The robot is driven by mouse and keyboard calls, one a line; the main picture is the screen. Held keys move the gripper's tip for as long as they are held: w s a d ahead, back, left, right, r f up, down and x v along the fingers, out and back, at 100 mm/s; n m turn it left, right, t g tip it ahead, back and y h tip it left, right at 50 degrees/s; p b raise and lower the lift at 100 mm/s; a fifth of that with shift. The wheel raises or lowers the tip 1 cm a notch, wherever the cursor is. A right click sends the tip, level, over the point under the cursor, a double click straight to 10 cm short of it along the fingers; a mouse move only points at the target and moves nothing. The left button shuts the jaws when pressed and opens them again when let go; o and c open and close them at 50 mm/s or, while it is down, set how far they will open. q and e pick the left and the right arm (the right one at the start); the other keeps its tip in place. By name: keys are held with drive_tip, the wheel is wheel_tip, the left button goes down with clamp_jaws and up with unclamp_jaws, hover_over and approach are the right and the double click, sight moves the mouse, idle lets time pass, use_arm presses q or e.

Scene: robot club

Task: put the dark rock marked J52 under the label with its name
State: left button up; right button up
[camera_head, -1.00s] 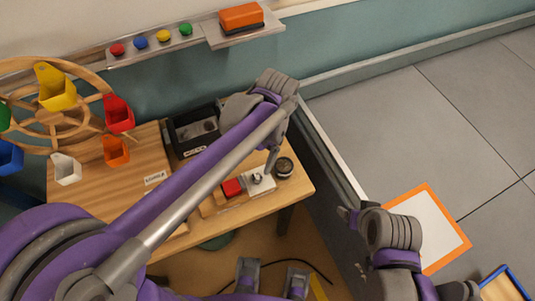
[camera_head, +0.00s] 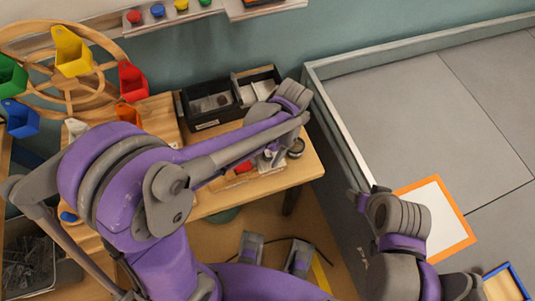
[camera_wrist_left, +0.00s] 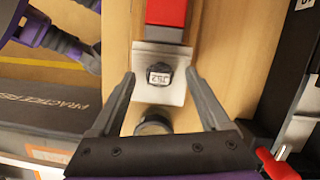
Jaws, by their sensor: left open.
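My left gripper (camera_wrist_left: 160,84) is open, one finger on each side of the rock, with gaps visible. In the head view my left gripper (camera_head: 274,156) is over the right end of the wooden table, and the rock is hard to make out there. A black bin (camera_head: 212,122) with a small white label stands behind it; the label's text is unreadable. My right arm's end (camera_head: 360,199) is at the right, its jaws unclear.
A second bin (camera_head: 240,73) holding pale cards stands beside the first. A dark round jar (camera_wrist_left: 153,122) stands close to the left gripper. A wooden wheel with coloured cups (camera_head: 72,52) is at the left. A low wall (camera_head: 340,125) borders the table's right.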

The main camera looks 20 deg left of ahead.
use_arm(q)
drive_tip(key=shift+f, duration=0.2)
clamp_jaws()
idle(0.3)
